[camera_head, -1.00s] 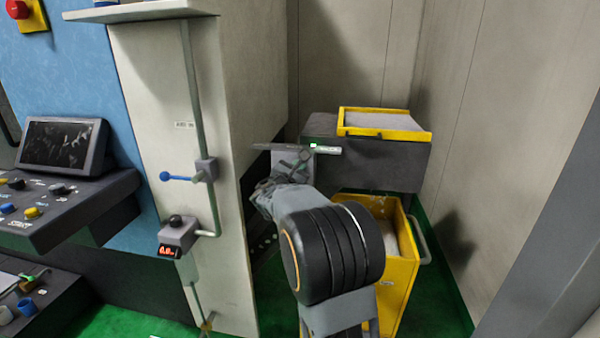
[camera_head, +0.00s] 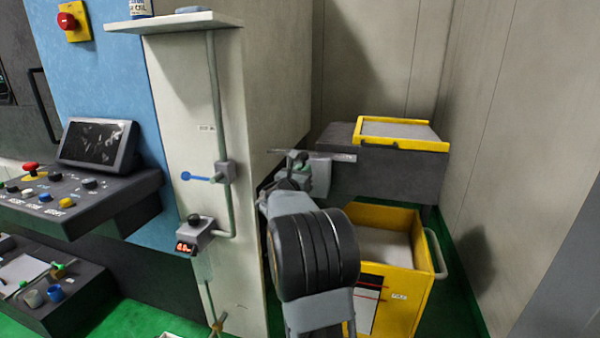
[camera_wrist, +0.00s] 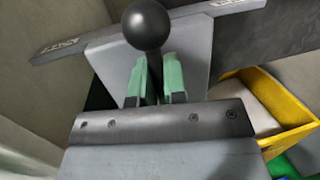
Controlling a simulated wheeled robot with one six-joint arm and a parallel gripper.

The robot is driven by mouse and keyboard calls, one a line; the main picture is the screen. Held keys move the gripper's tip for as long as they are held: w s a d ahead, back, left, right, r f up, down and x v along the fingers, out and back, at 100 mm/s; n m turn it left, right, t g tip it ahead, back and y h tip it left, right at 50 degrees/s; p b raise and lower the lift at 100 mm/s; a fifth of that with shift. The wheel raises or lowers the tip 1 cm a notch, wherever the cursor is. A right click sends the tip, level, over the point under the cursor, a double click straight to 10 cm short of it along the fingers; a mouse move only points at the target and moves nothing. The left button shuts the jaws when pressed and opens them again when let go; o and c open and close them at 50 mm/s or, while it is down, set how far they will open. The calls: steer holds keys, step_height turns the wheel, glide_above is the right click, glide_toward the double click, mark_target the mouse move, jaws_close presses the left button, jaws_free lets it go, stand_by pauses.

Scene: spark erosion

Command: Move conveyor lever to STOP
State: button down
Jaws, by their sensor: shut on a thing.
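The conveyor lever shows in the wrist view as a black ball knob (camera_wrist: 146,25) on a dark shaft. It stands in front of a grey bracket plate (camera_wrist: 195,45). My gripper (camera_wrist: 155,75) has its two green fingers shut on the shaft just below the knob. In the head view my gripper (camera_head: 300,165) is at the left end of the dark conveyor (camera_head: 375,172), and my arm hides part of the bracket. Labels show at both sides of the plate in the wrist view, but I cannot read clearly which side is STOP.
A yellow-framed tray (camera_head: 400,133) lies on top of the conveyor. A yellow bin cart (camera_head: 405,290) stands below it, right behind my arm. A pale cabinet (camera_head: 225,280) with pipe and blue-handled valve (camera_head: 200,177) stands close on the left. A control panel (camera_head: 80,185) is farther left.

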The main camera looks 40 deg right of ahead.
steer(key=c, duration=1.2)
jaws_free()
steer(key=shift+o, duration=0.2)
steer(key=shift+a, duration=0.1)
steer(key=b+v, duration=0.1)
steer(key=v, duration=1.2)
steer(key=shift+a, duration=0.3)
steer(key=shift+s+f, duration=0.1)
steer(key=shift+f, duration=0.05)
